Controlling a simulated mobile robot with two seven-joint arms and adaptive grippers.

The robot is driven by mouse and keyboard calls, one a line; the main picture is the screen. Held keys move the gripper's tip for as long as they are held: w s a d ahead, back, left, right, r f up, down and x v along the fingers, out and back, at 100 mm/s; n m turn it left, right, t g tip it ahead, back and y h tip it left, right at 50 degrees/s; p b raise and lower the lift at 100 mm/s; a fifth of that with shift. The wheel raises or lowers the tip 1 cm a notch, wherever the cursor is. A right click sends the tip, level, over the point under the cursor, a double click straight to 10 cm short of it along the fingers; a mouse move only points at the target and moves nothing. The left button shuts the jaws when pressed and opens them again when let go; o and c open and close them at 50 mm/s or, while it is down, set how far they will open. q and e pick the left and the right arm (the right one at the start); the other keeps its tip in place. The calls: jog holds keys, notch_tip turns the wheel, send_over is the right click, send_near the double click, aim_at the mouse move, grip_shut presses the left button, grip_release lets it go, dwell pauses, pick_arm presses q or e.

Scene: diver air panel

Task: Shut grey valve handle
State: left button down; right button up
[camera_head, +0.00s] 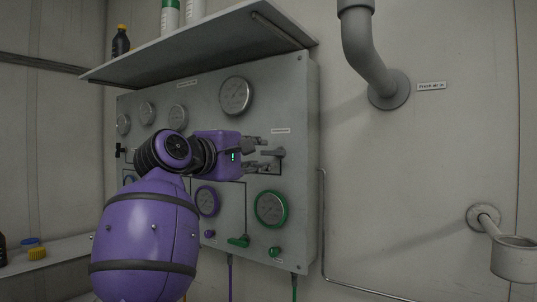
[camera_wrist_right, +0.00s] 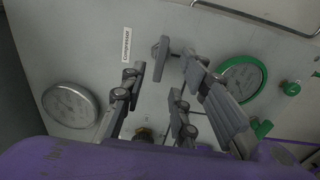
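The grey valve handle (camera_head: 274,153) is on the right part of the grey panel (camera_head: 307,120), below a small white label. In the right wrist view the grey handle (camera_wrist_right: 160,48) shows just beyond the fingertips. My right gripper (camera_head: 258,154) is at the panel, right beside the handle, and its fingers partly overlap it in the head view. In the right wrist view the right gripper (camera_wrist_right: 168,82) has its fingers apart, with nothing held between them. I cannot tell whether a finger touches the handle. My left gripper is not in view.
Below are a green-rimmed gauge (camera_head: 271,209), a purple-rimmed gauge (camera_head: 207,201) and a green valve handle (camera_head: 239,241). A shelf (camera_head: 215,45) with bottles juts out above. A grey pipe (camera_head: 367,50) and a wall-mounted cup holder (camera_head: 513,258) are on the right.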

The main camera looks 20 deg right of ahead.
jog(key=v, duration=0.5)
jog(key=shift+s+a, duration=0.25)
jog(key=shift+a, duration=0.05)
